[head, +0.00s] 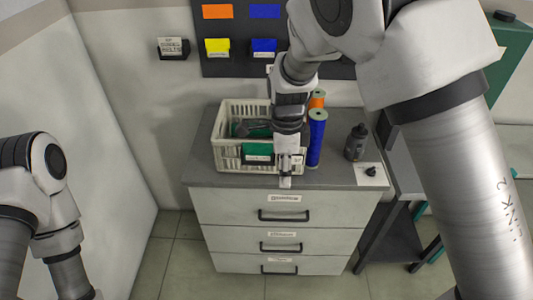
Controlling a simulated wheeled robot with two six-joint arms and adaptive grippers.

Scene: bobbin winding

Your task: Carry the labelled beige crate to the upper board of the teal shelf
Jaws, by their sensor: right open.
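The beige crate (229,153) stands upright on the grey top of a drawer cabinet. It is slatted, holds dark and green items, and has a green panel with a white label (258,158) on its front. My right gripper (286,180) points down at the crate's front right corner and hides part of it. It is open; I cannot tell whether its fingers touch or straddle the crate wall. A teal panel (517,48) at the right edge may be part of the teal shelf; its boards are not clear. My left gripper is out of view.
A blue spool (317,140) and an orange-topped one (317,98) stand just right of the crate. A dark bottle (356,143) and a small black knob on a white card (371,173) are further right. The drawer cabinet (235,206) has dark handles. A pegboard (232,66) hangs behind.

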